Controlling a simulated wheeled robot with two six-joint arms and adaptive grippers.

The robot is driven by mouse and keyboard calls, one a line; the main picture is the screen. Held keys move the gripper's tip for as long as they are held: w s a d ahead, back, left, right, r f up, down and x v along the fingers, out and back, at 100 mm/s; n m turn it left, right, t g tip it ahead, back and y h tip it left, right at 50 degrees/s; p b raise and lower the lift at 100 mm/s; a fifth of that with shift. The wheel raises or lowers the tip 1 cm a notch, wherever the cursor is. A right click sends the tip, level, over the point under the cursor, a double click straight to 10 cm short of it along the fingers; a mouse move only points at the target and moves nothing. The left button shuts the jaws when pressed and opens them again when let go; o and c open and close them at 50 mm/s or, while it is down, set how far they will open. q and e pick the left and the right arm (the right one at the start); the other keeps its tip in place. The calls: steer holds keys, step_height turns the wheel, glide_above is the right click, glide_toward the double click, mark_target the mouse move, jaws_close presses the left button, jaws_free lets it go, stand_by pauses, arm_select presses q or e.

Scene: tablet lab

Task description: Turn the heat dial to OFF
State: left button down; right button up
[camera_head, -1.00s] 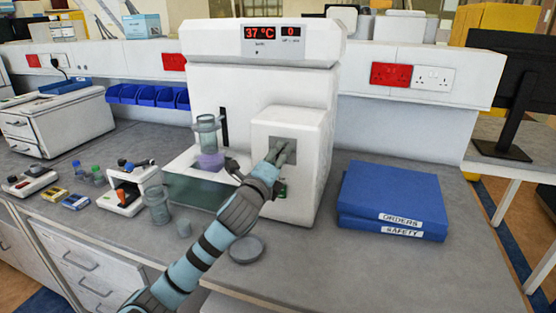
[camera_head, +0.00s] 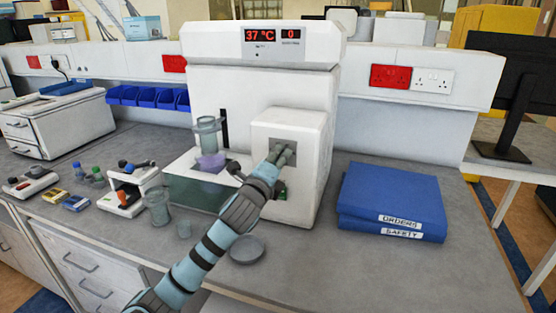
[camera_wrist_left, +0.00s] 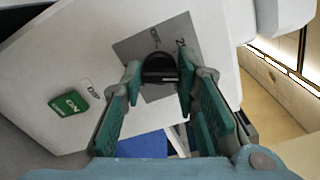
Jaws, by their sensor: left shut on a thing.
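The heat dial (camera_wrist_left: 158,68) is a dark round knob on a grey plate (camera_wrist_left: 128,47) on the white machine's front box. My left gripper (camera_head: 281,154) reaches the plate (camera_head: 302,147) in the head view; there its fingers hide the dial. In the left wrist view, the fingers of my left gripper (camera_wrist_left: 159,70) are closed on the dial from both sides. Small labels stand around the dial; they are hard to read at this angle. The machine's display (camera_head: 262,34) reads 37 °C and 0. My right gripper is not in view.
A green switch (camera_wrist_left: 69,103) is on the same face, left of the dial in the wrist view. A clear vessel (camera_head: 208,135) stands left of the box. Blue binders (camera_head: 392,195) lie to the right. A grey round lid (camera_head: 246,249) lies on the bench below my arm.

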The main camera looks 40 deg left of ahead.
arm_select(q)
steer(key=n+p, duration=0.4)
steer(key=n, duration=1.5)
steer(key=shift+f+p, duration=0.15)
steer(key=shift+p, duration=0.25)
steer(key=shift+n, duration=0.3)
steer(key=c, duration=1.2)
jaws_free()
steer(key=shift+c, duration=0.2)
steer(key=v, duration=1.2)
